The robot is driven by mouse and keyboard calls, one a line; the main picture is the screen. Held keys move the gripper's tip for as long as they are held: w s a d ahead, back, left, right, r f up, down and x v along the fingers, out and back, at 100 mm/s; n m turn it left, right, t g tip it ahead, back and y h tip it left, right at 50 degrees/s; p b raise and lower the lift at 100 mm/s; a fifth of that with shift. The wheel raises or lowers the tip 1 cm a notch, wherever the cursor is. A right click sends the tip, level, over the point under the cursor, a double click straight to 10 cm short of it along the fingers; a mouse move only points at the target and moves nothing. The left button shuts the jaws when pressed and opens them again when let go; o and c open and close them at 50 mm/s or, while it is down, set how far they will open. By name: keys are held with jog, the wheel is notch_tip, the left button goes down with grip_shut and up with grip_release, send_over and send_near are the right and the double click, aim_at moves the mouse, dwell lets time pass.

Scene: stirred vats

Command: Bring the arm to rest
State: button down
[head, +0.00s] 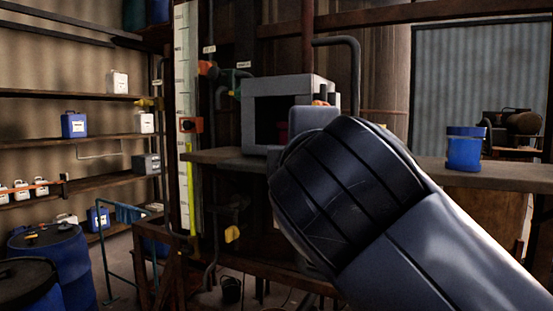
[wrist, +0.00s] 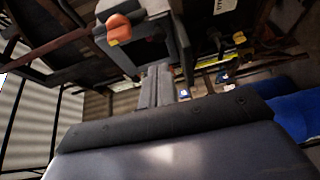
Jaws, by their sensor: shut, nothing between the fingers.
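My arm rises from the lower right of the head view and bends in front of the bench. Its dark banded joint and grey link cover the middle of the picture. My gripper shows in the wrist view (wrist: 158,88) as two grey fingers lying together, shut with nothing between them. In the head view the fingers cannot be made out behind the arm. A grey open-fronted box (head: 262,86) stands on the bench behind the arm. It also shows beyond the fingers in the wrist view (wrist: 185,50), with an orange part near it (wrist: 119,28).
The bench (head: 505,176) runs across behind my arm and carries a blue container (head: 464,150) at right. A white gauge strip (head: 184,80) and valves stand left of the box. Blue drums (head: 60,255) and shelves (head: 90,141) with containers are at left.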

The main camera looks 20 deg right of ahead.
jog(key=shift+d+v, duration=0.25)
jog(key=shift+v, duration=0.75)
jog(key=shift+s, duration=0.1)
